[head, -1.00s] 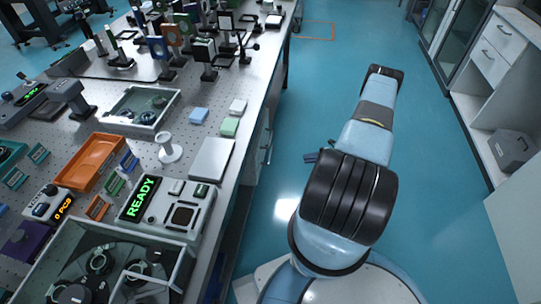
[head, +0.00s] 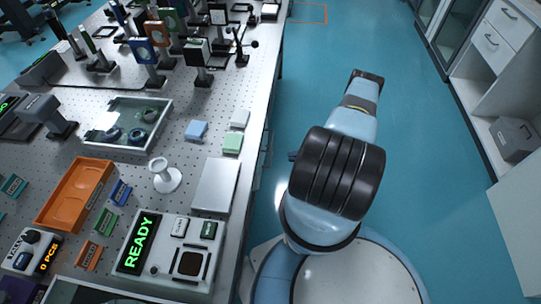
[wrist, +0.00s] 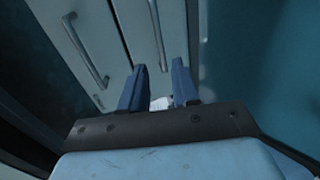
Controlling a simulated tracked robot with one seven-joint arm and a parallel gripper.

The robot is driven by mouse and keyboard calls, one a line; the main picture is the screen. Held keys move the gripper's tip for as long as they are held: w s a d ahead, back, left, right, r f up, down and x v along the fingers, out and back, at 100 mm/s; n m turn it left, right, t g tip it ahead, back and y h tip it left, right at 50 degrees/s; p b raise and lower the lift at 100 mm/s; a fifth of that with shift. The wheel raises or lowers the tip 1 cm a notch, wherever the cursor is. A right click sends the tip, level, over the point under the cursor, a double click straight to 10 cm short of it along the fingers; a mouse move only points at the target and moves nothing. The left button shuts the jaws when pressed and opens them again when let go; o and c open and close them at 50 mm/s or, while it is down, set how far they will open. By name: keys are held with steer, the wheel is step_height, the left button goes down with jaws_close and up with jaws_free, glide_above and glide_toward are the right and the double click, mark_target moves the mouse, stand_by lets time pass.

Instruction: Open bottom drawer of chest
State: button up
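The chest shows in the wrist view as pale grey-green drawer fronts (wrist: 100,25), tilted in the picture. One bar handle (wrist: 84,52) is on the left front and another bar handle (wrist: 158,38) is on the front beside it. I cannot tell which front is the bottom drawer. Both visible fronts look shut. My gripper (wrist: 159,90) has its two blue fingers apart, with no handle between them. In the head view my arm hides most of my gripper, and the tabletop hides most of the chest.
The optical table on the left carries a READY instrument (head: 165,250), an orange tray (head: 75,195), a grey plate (head: 215,186) and optics near its edge. Blue floor (head: 335,40) lies open beyond my arm. A white cabinet (head: 490,60) with a grey box (head: 513,138) stands at right.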

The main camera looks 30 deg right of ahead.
steer(key=x, duration=1.1)
steer(key=shift+w+a+f, duration=0.1)
steer(key=shift+w+a, duration=0.15)
steer(key=shift+w, duration=0.05)
jaws_close()
steer(key=shift+s+d, duration=0.1)
steer(key=shift+d, duration=0.15)
steer(key=shift+a+f, duration=0.1)
steer(key=shift+a, duration=0.05)
